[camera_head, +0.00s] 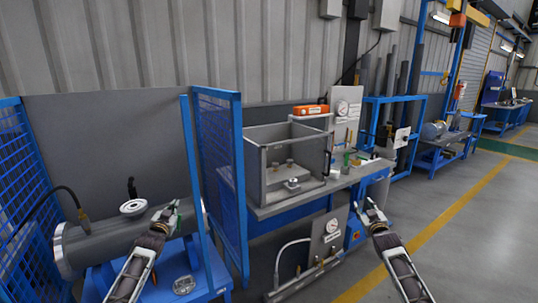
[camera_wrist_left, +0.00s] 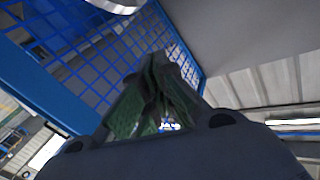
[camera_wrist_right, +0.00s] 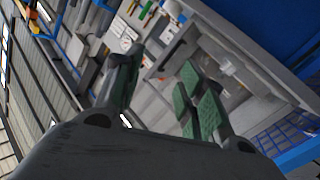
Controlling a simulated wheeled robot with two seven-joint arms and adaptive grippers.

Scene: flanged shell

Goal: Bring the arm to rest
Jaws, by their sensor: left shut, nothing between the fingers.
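The flanged shell (camera_head: 100,240) is a grey horizontal cylinder on a blue stand at the left of the head view. A pale round flange (camera_head: 133,207) sits on its top. My left gripper (camera_head: 172,208) is over the right part of the shell, to the right of that flange. In the left wrist view its green-padded fingers (camera_wrist_left: 158,75) are together and empty. I cannot tell whether it touches the shell. My right gripper (camera_head: 371,206) is in front of the workbench at the right. In the right wrist view its fingers (camera_wrist_right: 160,85) are spread, with nothing between them.
A blue mesh fence (camera_head: 222,165) stands between the shell and the workbench. The bench carries an open-fronted grey box (camera_head: 285,165). A gauge panel (camera_head: 328,238) stands low in front of the bench. The floor at the right (camera_head: 480,230) is clear.

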